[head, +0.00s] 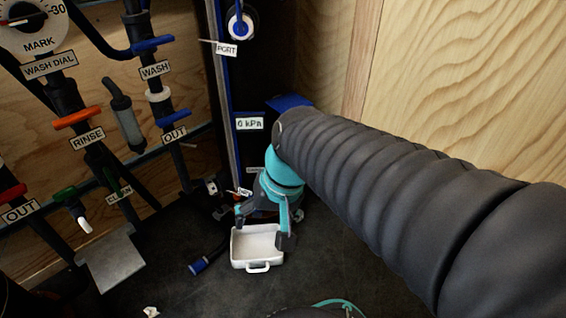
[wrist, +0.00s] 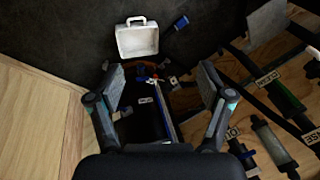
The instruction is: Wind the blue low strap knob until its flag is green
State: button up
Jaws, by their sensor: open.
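My gripper (head: 264,226) is open and points down in the corner, low in front of the dark panel; its two spread fingers also show in the wrist view (wrist: 158,84). Between the fingers, in the wrist view, is a small blue part (wrist: 140,79), which may be the low strap knob. A small orange-red part lies just beyond it. The blue part looks apart from both fingers. I cannot make out the flag or its colour. In the head view my gripper hides most of this spot.
A white tray with a handle (head: 258,266) stands on the dark floor by the gripper; it also shows in the wrist view (wrist: 137,23). A blue-ended hose (head: 198,265) lies left of it. Pipes with coloured valve handles (head: 78,118) fill the left wall. A plywood wall is at right.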

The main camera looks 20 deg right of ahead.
jog(key=w+a+f+m+g+y+p, duration=0.1)
jog(key=w+a+m+y+p, duration=0.1)
jog(key=w+m+y, duration=0.25)
jog(key=w+a+f+m+g+y+p, duration=0.1)
jog(key=w+f+m+y+p, duration=0.1)
jog(key=w+m+y, duration=0.25)
jog(key=w+d+f+m+t+y+p, duration=0.25)
jog(key=w+d+m+t, duration=0.35)
jog(key=w+m, duration=0.35)
jog(key=w+d+f+m+t+h+p, duration=0.35)
jog(key=d+f+m+t+h, duration=0.75)
jog(key=d+f+m, duration=0.9)
jog(key=shift+n, duration=0.65)
jog(key=w, duration=0.4)
jog(key=w+a, duration=0.1)
jog(key=w, duration=0.8)
jog(key=shift+a+r+p, duration=0.25)
jog(key=shift+p, duration=0.1)
jog(key=c, duration=1.2)
